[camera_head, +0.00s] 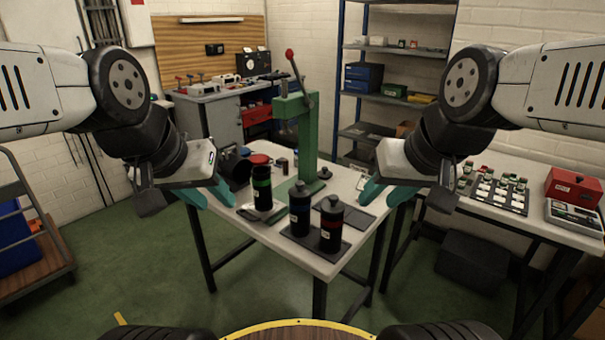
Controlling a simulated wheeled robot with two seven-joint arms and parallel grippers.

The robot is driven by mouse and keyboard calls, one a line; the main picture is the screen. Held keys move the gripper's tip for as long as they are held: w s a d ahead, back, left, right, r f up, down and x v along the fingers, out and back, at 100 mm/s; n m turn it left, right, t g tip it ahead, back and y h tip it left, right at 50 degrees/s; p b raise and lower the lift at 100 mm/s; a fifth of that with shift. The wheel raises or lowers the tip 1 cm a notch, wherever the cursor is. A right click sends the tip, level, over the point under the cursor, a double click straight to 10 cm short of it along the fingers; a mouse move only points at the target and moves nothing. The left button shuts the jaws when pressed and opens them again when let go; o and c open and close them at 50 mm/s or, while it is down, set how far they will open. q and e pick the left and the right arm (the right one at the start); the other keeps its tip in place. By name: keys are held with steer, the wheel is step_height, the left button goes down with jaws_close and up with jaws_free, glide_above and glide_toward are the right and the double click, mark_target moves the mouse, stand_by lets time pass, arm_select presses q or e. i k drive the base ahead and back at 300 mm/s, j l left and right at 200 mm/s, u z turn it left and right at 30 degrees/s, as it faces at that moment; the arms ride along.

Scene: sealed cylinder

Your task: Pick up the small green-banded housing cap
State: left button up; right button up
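On the centre table, a black cylinder with a green band (262,190) stands upright at the left. Two more black cylinders stand in front on a dark mat: one with a bluish band (300,214) and one with a red band (332,226). A small dark cap-like piece (325,173) lies right of the green press; I cannot make out a green band on it. No loose green-banded cap is clear on this table. My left gripper (209,194) is raised at the table's left side, its teal fingers apart and empty. My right gripper (383,191) is likewise open and empty at the right side.
A green press (297,130) with a red-knobbed lever stands at the table's back. A dark tray (343,205) lies near the right edge. The right bench holds a rack (470,203) of several small green- and red-topped pieces and a red box (573,187).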

mark_target(324, 174)
steer(key=l+u, duration=0.15)
steer(key=u, duration=1.8)
steer(key=k+l, duration=0.1)
steer(key=l, duration=0.35)
steer(key=k+l, duration=0.1)
steer(key=l, duration=0.3)
steer(key=k+l+u, duration=0.1)
steer(key=l, duration=0.35)
steer(key=k+l, duration=0.15)
steer(key=l, duration=0.25)
steer(key=k+l+u, duration=0.1)
steer(key=l, duration=0.35)
steer(key=k+l, duration=0.15)
steer(key=l, duration=0.25)
steer(key=i+l, duration=0.1)
steer(key=l, duration=0.95)
steer(key=i, duration=0.05)
